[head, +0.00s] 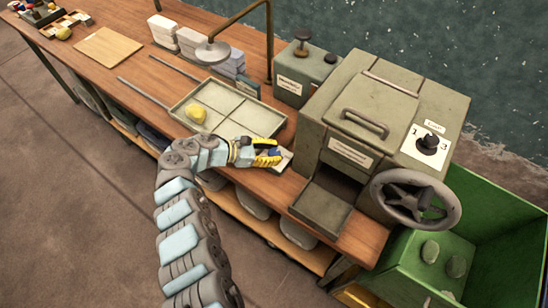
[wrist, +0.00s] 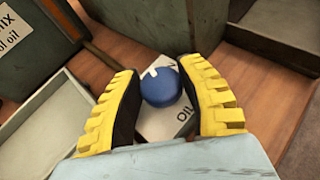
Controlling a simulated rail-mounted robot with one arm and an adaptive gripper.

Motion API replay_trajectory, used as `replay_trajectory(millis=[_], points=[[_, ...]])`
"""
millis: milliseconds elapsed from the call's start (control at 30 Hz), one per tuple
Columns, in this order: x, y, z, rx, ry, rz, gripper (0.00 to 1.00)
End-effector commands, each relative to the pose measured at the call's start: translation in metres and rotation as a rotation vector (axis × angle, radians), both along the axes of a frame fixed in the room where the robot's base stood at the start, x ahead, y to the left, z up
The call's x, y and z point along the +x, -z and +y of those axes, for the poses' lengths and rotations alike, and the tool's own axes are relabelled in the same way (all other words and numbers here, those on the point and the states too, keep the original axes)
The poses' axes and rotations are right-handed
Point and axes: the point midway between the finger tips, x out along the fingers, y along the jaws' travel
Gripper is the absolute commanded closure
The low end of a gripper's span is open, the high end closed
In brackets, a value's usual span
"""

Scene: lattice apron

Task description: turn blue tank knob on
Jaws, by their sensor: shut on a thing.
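The blue knob (wrist: 161,88) sits on a pale plate (wrist: 165,128) in the wrist view. A white mark shows at its upper edge. Part of the plate's lettering, "OIL", is readable; the rest is hidden. My gripper (wrist: 167,95) is shut on the knob, one yellow-and-black finger on each side. In the head view my gripper (head: 270,155) is low at the front edge of the bench, between the divided tray and the large grey-green machine. The knob is mostly hidden by the fingers there. A corner of the pale plate (head: 286,160) shows beside them. The tank itself cannot be made out.
The divided tray (head: 232,122) with a yellow lump (head: 196,113) lies left of my gripper. The machine (head: 370,110) with a handwheel (head: 415,198) and a black dial (head: 428,144) stands to the right. A small labelled box (head: 300,80) is behind. A green bin (head: 490,220) is at far right.

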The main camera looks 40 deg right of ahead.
Motion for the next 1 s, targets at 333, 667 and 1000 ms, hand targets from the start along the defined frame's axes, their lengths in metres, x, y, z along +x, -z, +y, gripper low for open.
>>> replay_trajectory(millis=[333, 667, 1000], points=[[0.0006, 0.0075, -0.0003, 0.004, 0.115, -0.003, 0.96], [0.0006, 0.0064, -0.0008, 0.003, 0.215, -0.004, 0.96], [-0.0008, 0.0052, -0.0017, 0.002, 0.298, -0.001, 0.96]])
